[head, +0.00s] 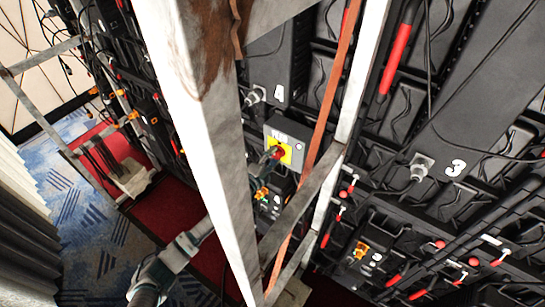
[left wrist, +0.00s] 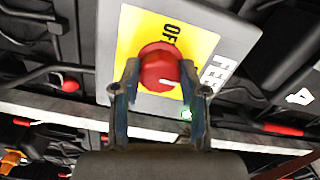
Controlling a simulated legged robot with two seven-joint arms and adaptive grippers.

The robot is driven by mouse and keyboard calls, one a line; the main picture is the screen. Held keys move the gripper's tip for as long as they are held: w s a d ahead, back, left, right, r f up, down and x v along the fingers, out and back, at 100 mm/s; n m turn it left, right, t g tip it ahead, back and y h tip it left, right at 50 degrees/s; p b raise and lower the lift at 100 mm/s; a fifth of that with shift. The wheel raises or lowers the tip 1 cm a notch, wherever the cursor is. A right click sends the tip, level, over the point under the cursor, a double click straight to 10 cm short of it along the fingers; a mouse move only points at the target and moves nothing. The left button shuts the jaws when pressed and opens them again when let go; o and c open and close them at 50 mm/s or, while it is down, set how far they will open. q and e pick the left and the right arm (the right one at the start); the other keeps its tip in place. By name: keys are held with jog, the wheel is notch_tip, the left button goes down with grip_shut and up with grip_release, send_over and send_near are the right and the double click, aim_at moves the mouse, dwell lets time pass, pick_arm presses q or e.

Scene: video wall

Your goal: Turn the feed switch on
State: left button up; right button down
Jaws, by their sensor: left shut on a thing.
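The feed switch is a red rotary knob (left wrist: 160,65) on a yellow plate (left wrist: 204,42) of a grey box. An "OF…" label, partly cut off, and the letters "FEE" show beside it. My left gripper (head: 270,157) is shut on the knob, one blue finger on each side, as the left wrist view (left wrist: 160,78) shows. My right gripper is not in view.
A white post (head: 205,130) stands close in front, left of the box. An orange strap (head: 325,105) and grey frame bars (head: 300,205) run just right of it. Black panel backs with cables and red handles (head: 397,58) fill the right side. Blue carpet (head: 95,225) lies lower left.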

pick_arm(q)
jog(key=shift+s+f, duration=0.1)
jog(key=shift+f, duration=0.15)
jog(key=o, duration=1)
jog(key=shift+o, duration=0.7)
jog(key=shift+r, duration=0.1)
jog(key=v, duration=1.2)
jog(key=shift+d, duration=0.1)
